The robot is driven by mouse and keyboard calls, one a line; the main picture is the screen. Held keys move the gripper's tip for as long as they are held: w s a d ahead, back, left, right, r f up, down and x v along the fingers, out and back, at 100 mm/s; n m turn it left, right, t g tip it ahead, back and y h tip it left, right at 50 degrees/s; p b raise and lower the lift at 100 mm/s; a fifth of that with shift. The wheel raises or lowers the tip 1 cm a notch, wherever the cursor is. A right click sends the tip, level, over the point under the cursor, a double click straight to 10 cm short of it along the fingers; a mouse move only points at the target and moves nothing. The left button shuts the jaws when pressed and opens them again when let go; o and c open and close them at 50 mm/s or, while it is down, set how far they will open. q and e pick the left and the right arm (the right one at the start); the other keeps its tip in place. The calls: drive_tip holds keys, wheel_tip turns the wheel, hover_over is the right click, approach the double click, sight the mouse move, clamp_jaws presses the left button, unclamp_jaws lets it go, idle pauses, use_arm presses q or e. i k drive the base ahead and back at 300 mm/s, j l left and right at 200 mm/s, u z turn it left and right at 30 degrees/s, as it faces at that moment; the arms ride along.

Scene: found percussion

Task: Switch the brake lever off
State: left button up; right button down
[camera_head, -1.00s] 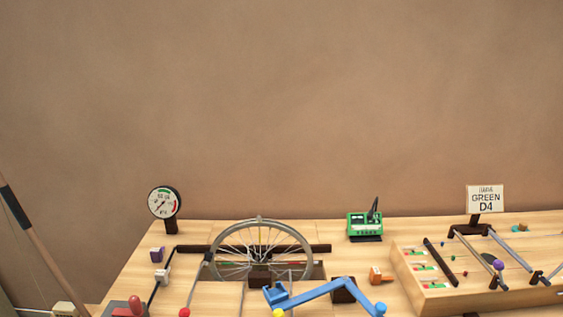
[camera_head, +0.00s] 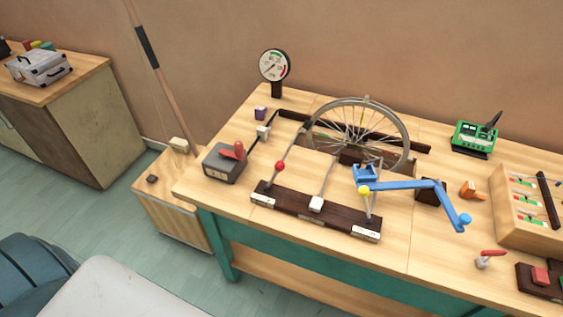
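Several levers show on the workbench (camera_head: 415,232), and I cannot read which is labelled the brake. A grey box with a red handle (camera_head: 239,150) on top stands at the bench's left end. A spoked wheel (camera_head: 405,145) stands behind the rods. Neither gripper is in view.
A blue crank arm (camera_head: 410,184) reaches across right of the wheel. A dial gauge (camera_head: 274,66) and a green device (camera_head: 474,137) stand at the back. A low wooden box (camera_head: 160,205) with a pole adjoins the bench's left.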

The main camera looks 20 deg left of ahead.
sight(280, 165)
drive_tip(key=k+l, duration=0.1)
drive_tip(key=l, duration=0.3)
drive_tip(key=l+u, duration=0.1)
drive_tip(key=l, duration=0.25)
drive_tip(key=k+l+u, duration=0.1)
drive_tip(key=l, duration=0.3)
drive_tip(key=k+l, duration=0.2)
drive_tip(key=l, duration=0.15)
drive_tip(key=k+l+u, duration=0.1)
drive_tip(key=l, duration=0.3)
